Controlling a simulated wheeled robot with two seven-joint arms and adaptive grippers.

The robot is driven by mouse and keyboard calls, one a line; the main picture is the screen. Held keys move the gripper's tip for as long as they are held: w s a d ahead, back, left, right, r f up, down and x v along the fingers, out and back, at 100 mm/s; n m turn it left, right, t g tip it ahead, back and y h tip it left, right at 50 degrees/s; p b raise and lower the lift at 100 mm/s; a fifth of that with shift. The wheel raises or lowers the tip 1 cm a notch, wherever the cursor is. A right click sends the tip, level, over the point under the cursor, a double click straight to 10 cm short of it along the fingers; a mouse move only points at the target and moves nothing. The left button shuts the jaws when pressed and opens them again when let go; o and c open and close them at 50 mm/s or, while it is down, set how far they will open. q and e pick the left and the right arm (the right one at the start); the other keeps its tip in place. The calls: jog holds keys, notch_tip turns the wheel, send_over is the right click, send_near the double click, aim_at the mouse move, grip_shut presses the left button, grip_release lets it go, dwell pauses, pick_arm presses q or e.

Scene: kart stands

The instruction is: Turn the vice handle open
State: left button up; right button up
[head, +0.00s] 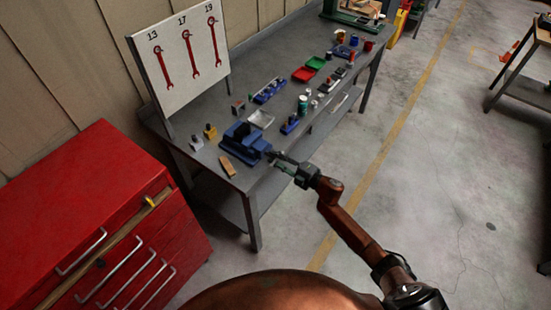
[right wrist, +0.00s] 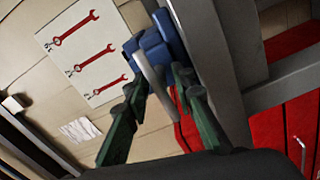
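The blue vice (head: 243,140) sits on the near end of the grey workbench. It also shows in the right wrist view (right wrist: 158,46), with its pale grey handle bar (right wrist: 152,75) slanting down from it. My right gripper (head: 273,157) is at the vice's front, on its right side in the head view. In the right wrist view the two fingers (right wrist: 160,80) are apart, and the handle bar shows between their tips. I cannot tell whether either finger touches the bar. In the head view the handle is too small to make out beside the gripper. My left gripper is not in view.
The workbench (head: 285,72) also holds a wooden block (head: 227,166), a grey tray (head: 261,119), a green can (head: 303,104) and red and green trays. A red drawer cabinet (head: 95,210) stands left. The wrench board (head: 182,55) is behind.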

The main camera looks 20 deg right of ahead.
jog(key=shift+o, duration=0.5)
jog(key=v, duration=1.2)
